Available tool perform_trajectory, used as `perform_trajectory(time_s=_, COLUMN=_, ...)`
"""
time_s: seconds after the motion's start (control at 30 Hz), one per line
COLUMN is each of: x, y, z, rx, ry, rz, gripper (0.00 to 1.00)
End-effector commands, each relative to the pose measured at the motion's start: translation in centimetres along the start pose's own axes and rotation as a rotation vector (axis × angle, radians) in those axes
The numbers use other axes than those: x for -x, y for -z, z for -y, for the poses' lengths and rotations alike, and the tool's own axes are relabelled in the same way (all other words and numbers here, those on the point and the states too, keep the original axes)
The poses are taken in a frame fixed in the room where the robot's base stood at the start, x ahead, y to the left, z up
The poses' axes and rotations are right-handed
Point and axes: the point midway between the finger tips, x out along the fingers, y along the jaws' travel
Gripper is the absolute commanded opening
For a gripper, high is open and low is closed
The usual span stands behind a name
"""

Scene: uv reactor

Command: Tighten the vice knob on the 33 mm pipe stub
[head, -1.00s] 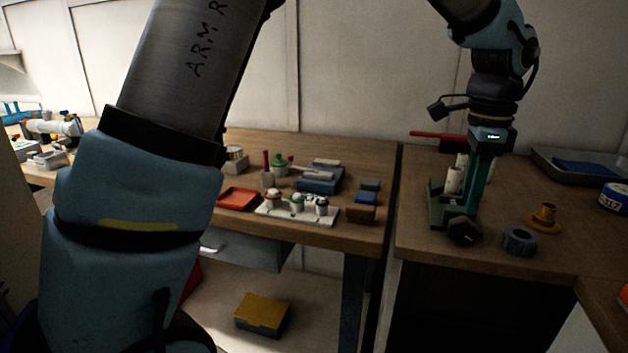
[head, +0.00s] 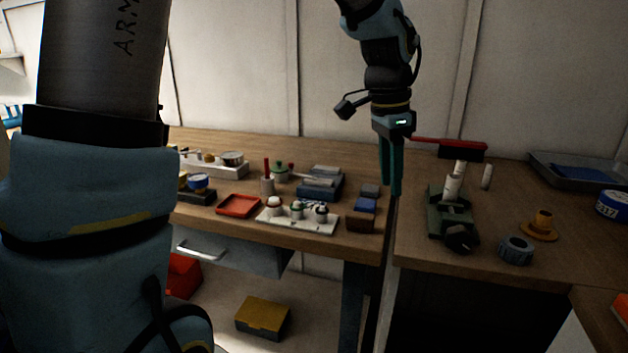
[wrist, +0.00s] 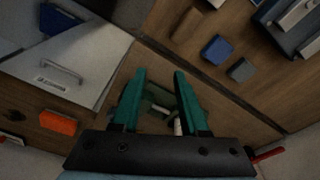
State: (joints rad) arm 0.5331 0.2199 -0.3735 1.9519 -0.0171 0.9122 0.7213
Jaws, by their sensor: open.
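The green vice (head: 436,222) stands on the right bench, with its black knob (head: 459,239) at the front, facing the bench edge. A pale pipe stub (head: 453,187) stands upright in the vice. My gripper (head: 391,193) points down, left of the vice and apart from it, above the seam between the two benches. In the wrist view my gripper (wrist: 158,75) shows two teal fingers spread apart with nothing held. The vice (wrist: 150,98) shows below and between the fingers, partly hidden by them. Whether the knob is tight cannot be told.
A grey ribbed ring (head: 516,250) and an orange flanged part (head: 540,225) lie right of the vice. A red-handled tool (head: 455,147) lies behind it. A grey tray (head: 575,170) is at the back right. Blocks and a white rack (head: 290,222) occupy the left bench.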

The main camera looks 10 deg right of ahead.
Motion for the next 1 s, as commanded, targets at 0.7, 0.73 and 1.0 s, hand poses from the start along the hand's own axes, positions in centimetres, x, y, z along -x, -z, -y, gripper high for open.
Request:
perform_trajectory(time_s=0.7, x=-0.2, y=-12.4, z=2.8, rx=0.489, ry=0.060, rz=-0.096, gripper=0.44)
perform_trajectory(time_s=0.73, x=-0.2, y=-12.7, z=2.9, rx=0.501, ry=0.062, rz=-0.098, gripper=0.44)
perform_trajectory(time_s=1.0, x=-0.3, y=-13.9, z=2.9, rx=0.550, ry=0.071, rz=-0.107, gripper=0.44)
